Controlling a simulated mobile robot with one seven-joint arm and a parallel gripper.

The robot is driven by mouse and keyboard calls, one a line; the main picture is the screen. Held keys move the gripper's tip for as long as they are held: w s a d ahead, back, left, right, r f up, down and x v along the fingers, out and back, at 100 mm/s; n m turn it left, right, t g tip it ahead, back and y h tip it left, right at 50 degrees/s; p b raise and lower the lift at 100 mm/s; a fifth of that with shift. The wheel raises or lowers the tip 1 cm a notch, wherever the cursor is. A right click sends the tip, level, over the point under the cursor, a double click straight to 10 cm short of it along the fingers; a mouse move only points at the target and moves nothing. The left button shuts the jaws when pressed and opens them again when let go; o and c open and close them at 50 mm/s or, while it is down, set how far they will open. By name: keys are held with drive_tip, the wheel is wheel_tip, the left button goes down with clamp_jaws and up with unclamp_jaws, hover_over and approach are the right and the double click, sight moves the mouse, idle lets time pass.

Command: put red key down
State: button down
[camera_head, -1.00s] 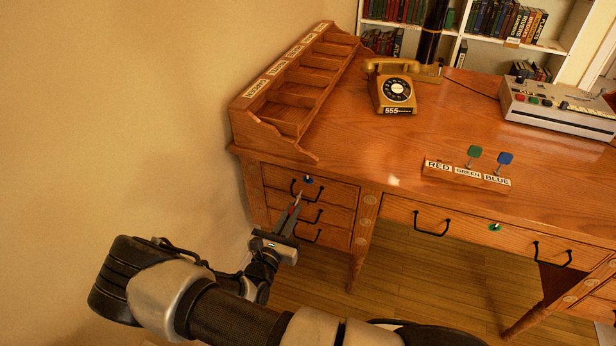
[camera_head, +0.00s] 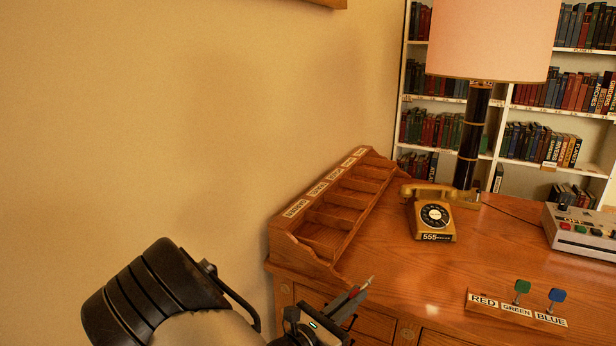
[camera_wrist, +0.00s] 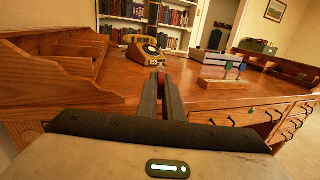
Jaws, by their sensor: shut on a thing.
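My gripper (camera_head: 358,294) is shut on the red key (camera_wrist: 161,78), of which only a small red part shows between the fingertips in the wrist view. In the head view the fingers point up and away beside the desk's front left edge. The key holder (camera_head: 484,309) is a wooden strip labelled RED, GREEN and BLUE on the desk, to the right of my gripper. A green key (camera_head: 521,287) and a blue key (camera_head: 556,295) stand upright in it. No key shows at the RED label. The holder also shows in the wrist view (camera_wrist: 222,83).
A wooden sorter (camera_head: 327,222) with labelled compartments stands along the desk's left side. A yellow dial telephone (camera_head: 433,215), a lamp (camera_head: 475,130) and a grey console (camera_head: 582,232) stand further back. The desk top (camera_head: 420,275) between telephone and holder is clear.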

drive_tip(key=s+d+r+n+t+y+p, duration=0.1)
drive_tip(key=d+r+y+p, duration=0.1)
drive_tip(key=r+p, duration=0.7)
drive_tip(key=s+d+r+n+t+y+p, duration=0.1)
drive_tip(key=r+n+y+p, duration=0.1)
drive_tip(key=r+p, duration=0.8)
drive_tip(key=shift+s+d+r+t+p, duration=0.2)
drive_tip(key=shift+s+d+t+p, duration=0.2)
drive_tip(key=shift+p, duration=0.7)
drive_tip(key=shift+s+a+f, duration=0.1)
